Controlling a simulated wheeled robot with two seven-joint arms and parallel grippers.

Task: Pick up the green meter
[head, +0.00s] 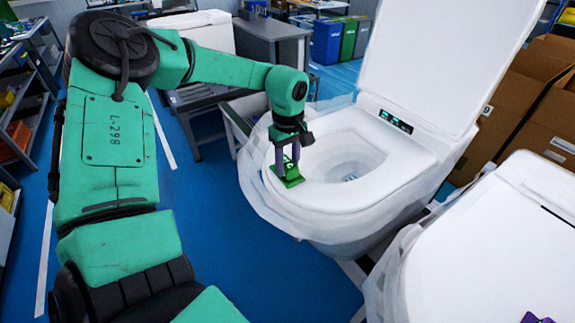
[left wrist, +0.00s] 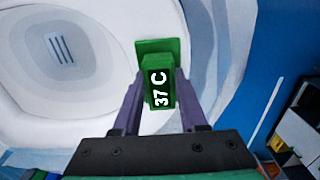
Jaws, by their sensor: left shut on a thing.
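The green meter (head: 288,176) is a small green block on a flat green plate, at the front left of the white toilet's seat rim in the head view. In the left wrist view the meter (left wrist: 159,80) shows a "37 C" label. My left gripper (head: 287,163) points down, with its purple fingers on both sides of the block, shut on it. The left gripper (left wrist: 160,95) also shows in the left wrist view. The plate is at the seat surface; I cannot tell whether it touches. At the right edge, a small purple part (head: 537,318) is partly cut off; I cannot tell what it belongs to.
The toilet (head: 400,165) has its lid raised and its bowl open beside the meter. A second white toilet (head: 490,250) stands at the lower right. Cardboard boxes (head: 520,100) are stacked at the right. Blue floor (head: 230,235) is clear at the left of the toilet.

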